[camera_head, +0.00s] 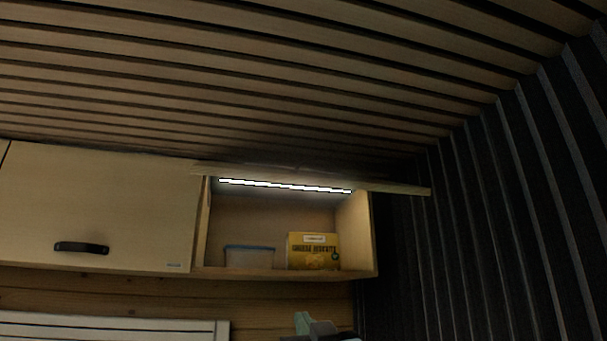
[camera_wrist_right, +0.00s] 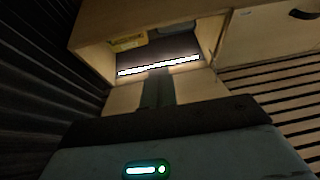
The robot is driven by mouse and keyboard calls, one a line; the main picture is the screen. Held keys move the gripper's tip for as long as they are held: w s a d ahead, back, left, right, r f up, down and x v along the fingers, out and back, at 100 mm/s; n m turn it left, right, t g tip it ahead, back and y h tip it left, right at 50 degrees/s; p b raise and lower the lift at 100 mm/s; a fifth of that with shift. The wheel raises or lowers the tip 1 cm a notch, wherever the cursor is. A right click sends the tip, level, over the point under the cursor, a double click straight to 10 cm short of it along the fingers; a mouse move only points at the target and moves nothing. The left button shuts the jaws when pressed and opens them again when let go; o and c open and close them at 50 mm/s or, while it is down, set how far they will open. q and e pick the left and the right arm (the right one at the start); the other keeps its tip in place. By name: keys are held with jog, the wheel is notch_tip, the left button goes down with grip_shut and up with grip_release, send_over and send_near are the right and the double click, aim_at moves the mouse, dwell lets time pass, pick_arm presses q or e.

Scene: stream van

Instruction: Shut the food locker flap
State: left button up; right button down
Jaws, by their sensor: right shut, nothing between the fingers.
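The food locker (camera_head: 358,235) is the open wooden cupboard right of centre in the head view. Its flap (camera_head: 398,187) is raised, seen nearly edge-on as a thin pale panel along the locker's top. In the right wrist view, which looks upside down, the flap (camera_wrist_right: 200,88) is the pale panel below the light strip. My right gripper (camera_head: 312,324) shows at the bottom of the head view, below the locker. Its shut, empty fingers (camera_wrist_right: 157,88) overlap the flap in the wrist view; I cannot tell if they touch it. My left gripper is not in view.
A yellow biscuit box (camera_head: 313,252) and a clear tub with a blue lid (camera_head: 249,257) stand inside the locker under a lit strip (camera_head: 285,186). A closed cupboard door (camera_head: 95,205) with a black handle is at left. A dark ribbed wall (camera_head: 480,230) stands close at right; slatted ceiling above.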

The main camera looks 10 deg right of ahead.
jog(key=s+r+t, duration=0.2)
jog(key=s+r, duration=0.4)
jog(key=r, duration=0.5)
jog(key=m+t+h, duration=0.1)
jog(key=t, duration=0.1)
send_near(305, 162)
jog(key=s+a, duration=0.1)
jog(key=s, duration=0.5)
jog(key=w+r, duration=0.1)
jog(key=w, duration=0.1)
jog(key=w+r, duration=0.2)
jog(key=w, duration=0.1)
jog(key=w+r+p, duration=0.1)
jog(key=w+r, duration=0.1)
jog(key=w, duration=0.1)
jog(key=shift+a, duration=0.2)
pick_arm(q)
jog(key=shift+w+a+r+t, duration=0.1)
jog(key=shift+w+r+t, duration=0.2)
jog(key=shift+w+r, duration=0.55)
pick_arm(e)
jog(key=shift+w+f, duration=0.4)
jog(key=shift+f, duration=0.35)
jog(key=shift+f, duration=0.1)
